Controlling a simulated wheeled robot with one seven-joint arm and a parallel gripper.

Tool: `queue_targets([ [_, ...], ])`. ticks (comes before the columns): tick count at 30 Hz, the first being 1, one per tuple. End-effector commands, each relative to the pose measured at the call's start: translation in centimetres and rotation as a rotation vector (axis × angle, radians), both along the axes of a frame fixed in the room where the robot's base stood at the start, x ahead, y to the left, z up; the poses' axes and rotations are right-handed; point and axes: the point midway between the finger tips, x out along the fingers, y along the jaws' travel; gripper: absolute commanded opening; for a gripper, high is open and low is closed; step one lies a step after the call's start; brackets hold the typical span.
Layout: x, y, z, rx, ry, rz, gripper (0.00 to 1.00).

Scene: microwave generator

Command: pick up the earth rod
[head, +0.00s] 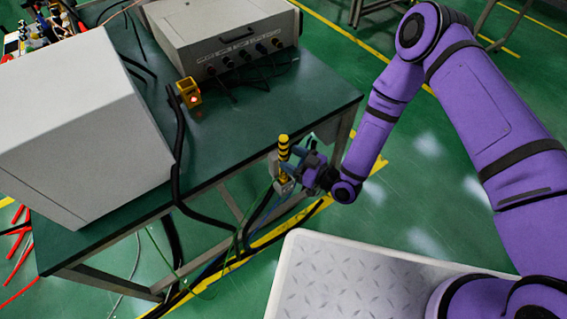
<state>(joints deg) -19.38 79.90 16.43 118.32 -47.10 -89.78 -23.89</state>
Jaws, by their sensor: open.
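The earth rod (284,147), an upright rod with yellow and black bands, stands at the table's front right edge. Its lower part is partly hidden by my gripper. My gripper (288,170) is open and reaches in from the right, its fingers at the rod. I cannot tell whether they touch it.
The dark green table (225,130) carries a large grey box (80,130), a grey instrument (222,38) with cables and a small yellow block (189,92). Black and green cables hang over the front edge. A white tread-plate platform (350,285) is in front.

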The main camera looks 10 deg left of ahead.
Motion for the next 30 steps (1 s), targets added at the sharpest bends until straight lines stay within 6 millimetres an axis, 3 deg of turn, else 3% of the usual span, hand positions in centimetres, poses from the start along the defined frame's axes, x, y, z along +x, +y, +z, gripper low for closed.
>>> queue_targets([
  [13,1.8,4.5,0.3,0.001,-0.001,0.001,0.59],
  [20,2.0,4.8,0.3,-0.001,0.001,0.0,0.59],
  [21,2.0,4.8,0.3,-0.001,0.001,0.0,0.57],
  [23,2.0,4.8,0.3,-0.001,0.001,0.0,0.43],
  [28,2.0,4.8,0.3,-0.001,0.001,0.0,0.04],
  [30,2.0,4.8,0.3,-0.001,0.001,0.0,0.0],
])
